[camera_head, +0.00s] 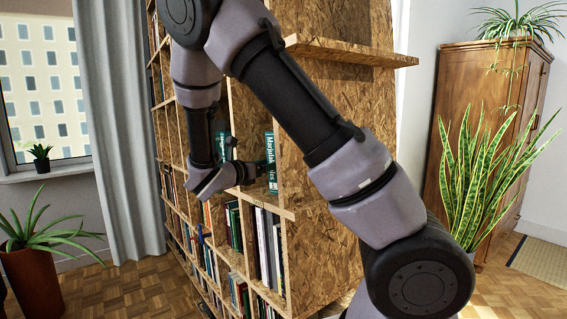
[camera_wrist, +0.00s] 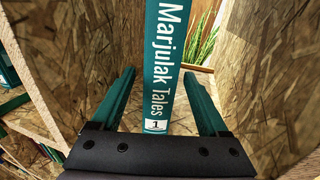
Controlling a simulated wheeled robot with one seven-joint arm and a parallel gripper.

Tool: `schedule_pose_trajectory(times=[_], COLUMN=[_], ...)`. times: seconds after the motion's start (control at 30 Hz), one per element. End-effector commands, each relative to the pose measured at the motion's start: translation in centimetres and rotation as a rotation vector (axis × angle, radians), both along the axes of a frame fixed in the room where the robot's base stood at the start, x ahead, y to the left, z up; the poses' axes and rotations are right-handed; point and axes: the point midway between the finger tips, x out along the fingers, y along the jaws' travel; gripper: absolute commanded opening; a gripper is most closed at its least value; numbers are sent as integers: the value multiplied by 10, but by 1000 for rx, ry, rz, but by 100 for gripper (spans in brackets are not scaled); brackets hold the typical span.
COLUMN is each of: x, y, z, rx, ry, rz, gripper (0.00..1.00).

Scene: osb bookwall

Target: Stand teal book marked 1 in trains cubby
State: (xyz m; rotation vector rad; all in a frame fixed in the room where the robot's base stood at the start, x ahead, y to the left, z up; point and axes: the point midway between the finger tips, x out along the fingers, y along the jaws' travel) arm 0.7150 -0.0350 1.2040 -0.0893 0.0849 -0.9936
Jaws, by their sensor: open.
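The teal book marked 1 (camera_wrist: 160,70), with "Marjulak Tales" on its spine, stands upright in an OSB cubby in the wrist view. Its spine faces me. My gripper (camera_wrist: 158,75) is open, with one teal finger on each side of the book and visible gaps between. In the head view the book (camera_head: 271,160) stands near the right end of the shelf, and my gripper (camera_head: 262,170) is just left of it, partly hidden by my wrist. I cannot tell which cubby is the trains one; no label is readable.
The OSB bookcase (camera_head: 330,235) has several cubbies; books (camera_head: 265,245) fill the one below. Another teal book (camera_head: 223,146) shows farther left behind my arm. OSB walls (camera_wrist: 265,70) flank the gripper closely. A wooden cabinet (camera_head: 490,120) and a snake plant (camera_head: 480,170) stand at right.

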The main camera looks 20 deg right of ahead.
Motion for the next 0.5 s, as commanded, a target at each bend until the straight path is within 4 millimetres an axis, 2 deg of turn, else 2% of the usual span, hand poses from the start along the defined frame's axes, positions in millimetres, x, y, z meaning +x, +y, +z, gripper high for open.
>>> schedule_pose_trajectory(times=[0.5], x=[7], y=[-12], z=[0], rx=[0], ry=[0], rz=[-1], gripper=[78])
